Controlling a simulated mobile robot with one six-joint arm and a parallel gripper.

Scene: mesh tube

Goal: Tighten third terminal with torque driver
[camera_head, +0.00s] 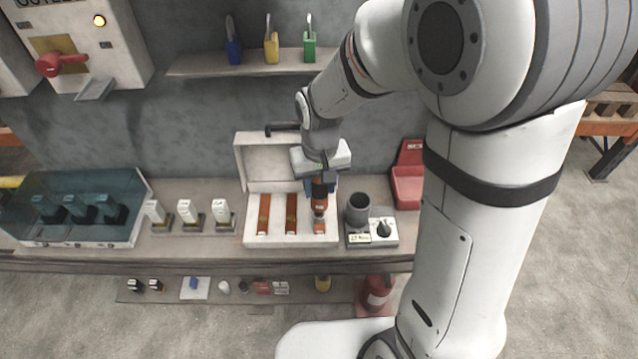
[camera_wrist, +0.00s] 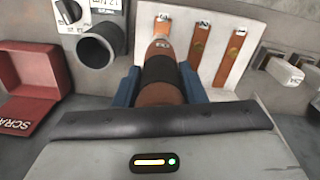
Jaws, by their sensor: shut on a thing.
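My gripper (camera_head: 320,186) is shut on the torque driver (camera_head: 319,203), an orange-brown tool with a black band. In the wrist view the driver (camera_wrist: 160,72) sits between my two blue fingers and points away from the camera. The white open box (camera_head: 256,239) holds three copper strips. The driver is over the rightmost strip (camera_head: 319,226) in the head view, which is the leftmost (camera_wrist: 161,27) in the wrist view. The driver hides much of this strip and its terminal. I cannot tell whether its tip touches. The left strip (camera_head: 264,214) and middle strip (camera_head: 291,214) are uncovered.
A grey cup (camera_head: 357,210) stands just right of the box, with a dial panel (camera_head: 384,229) beside it. A red scrap bin (camera_head: 408,187) is farther right. White switch-like blocks (camera_head: 189,211) and a teal clear case (camera_head: 75,205) stand left. A shelf (camera_head: 195,66) is above.

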